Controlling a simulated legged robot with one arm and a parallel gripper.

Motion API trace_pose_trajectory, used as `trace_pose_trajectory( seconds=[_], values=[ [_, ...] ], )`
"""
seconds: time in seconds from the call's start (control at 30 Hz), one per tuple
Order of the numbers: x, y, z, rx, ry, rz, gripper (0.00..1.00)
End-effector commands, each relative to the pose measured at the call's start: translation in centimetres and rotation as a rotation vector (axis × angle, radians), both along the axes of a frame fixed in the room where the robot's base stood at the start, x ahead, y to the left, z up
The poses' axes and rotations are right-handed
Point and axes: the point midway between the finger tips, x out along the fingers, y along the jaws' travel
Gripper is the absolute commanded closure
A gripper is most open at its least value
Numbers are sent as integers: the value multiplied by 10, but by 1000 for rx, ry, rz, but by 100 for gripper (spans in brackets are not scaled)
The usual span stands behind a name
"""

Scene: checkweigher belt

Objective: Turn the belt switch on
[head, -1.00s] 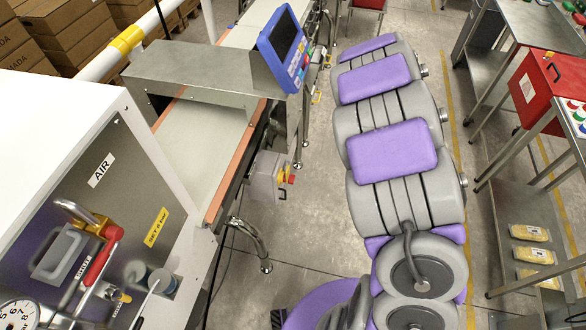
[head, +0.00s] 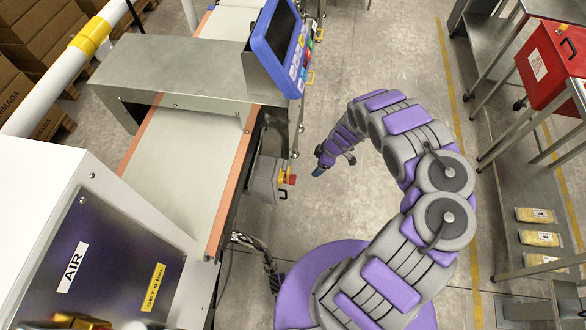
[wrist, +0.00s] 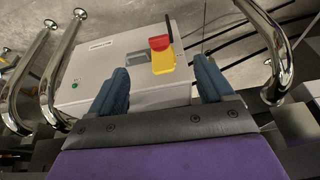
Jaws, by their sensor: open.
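The belt switch, a red knob on a yellow base, sits on a light grey control box under the belt's side. In the head view the switch (head: 287,178) faces my gripper (head: 322,165), which hangs a short way to its right, apart from it. In the wrist view the box (wrist: 105,85) fills the middle. The yellow base (wrist: 163,62) and red knob (wrist: 159,43) show beyond and between my two blue fingers. My gripper (wrist: 161,66) is open and empty, its fingers on either side of the switch in the picture. Touch with the box is not visible.
Curved metal legs (wrist: 272,50) stand on both sides of the box in the wrist view. Above it run the belt (head: 185,150) and the blue-framed display (head: 280,40). A steel table with a red case (head: 550,65) stands right.

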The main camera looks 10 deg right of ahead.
Motion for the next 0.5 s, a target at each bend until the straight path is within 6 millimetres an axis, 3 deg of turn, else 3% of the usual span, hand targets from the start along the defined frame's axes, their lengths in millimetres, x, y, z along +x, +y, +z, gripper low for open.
trace_pose_trajectory(
  seconds=[0.1,0.33,0.5],
  values=[
    [11,16,-9,33,-30,21,19],
    [18,25,-20,45,-46,33,19],
    [20,32,-45,45,-43,33,19]
  ],
)
